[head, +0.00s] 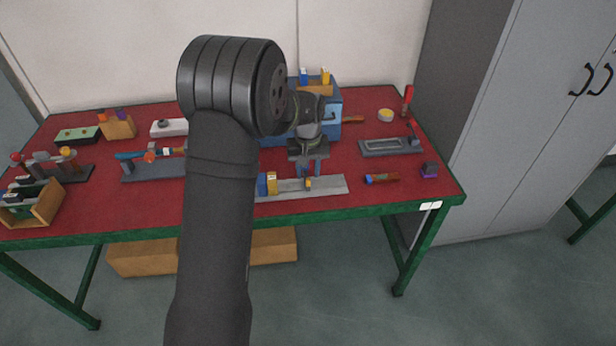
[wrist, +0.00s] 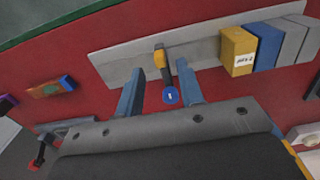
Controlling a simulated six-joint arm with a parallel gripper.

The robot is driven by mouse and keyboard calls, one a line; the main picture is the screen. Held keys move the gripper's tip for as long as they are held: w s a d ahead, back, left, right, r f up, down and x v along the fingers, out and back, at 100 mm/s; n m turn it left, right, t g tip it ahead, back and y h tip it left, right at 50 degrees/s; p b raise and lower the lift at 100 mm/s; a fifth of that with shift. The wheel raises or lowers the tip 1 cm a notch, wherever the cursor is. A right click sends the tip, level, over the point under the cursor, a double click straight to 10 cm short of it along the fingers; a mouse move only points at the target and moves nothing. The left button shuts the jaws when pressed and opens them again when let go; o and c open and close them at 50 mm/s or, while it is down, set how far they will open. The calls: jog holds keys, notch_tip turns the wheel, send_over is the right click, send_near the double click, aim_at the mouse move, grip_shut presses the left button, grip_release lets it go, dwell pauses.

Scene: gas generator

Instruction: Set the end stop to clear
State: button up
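A pale grey rail (head: 335,185) lies along the front of the red table; it also crosses the upper part of the wrist view (wrist: 115,62). A small yellow and dark piece (head: 308,185) stands on it, seemingly the end stop. In the wrist view this piece (wrist: 160,57) has a yellow part, a dark stem and a blue end with a white mark. My gripper (head: 310,172) is above the rail, pointing down. Its two blue fingers in the wrist view (wrist: 160,68) are apart, one on each side of the piece, with gaps visible. Whether it touches the piece is unclear.
A labelled yellow block (wrist: 238,50) and blue and grey blocks (wrist: 262,45) stand on the rail beside my gripper. A brown bar (head: 381,179) and a purple block (head: 429,170) lie right of the rail. A grey fixture (head: 385,147) stands behind them.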

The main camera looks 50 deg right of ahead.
aim_at(308, 179)
jog(key=shift+f, duration=1.55)
jog(key=shift+c, duration=0.2)
grip_shut()
jog(key=shift+s+d, duration=0.6)
jog(key=shift+d, duration=0.05)
jog(key=shift+o, duration=0.2)
grip_release()
jog(key=shift+s, duration=0.1)
notch_tip(308, 179, up, 18)
jog(key=shift+f, duration=0.25)
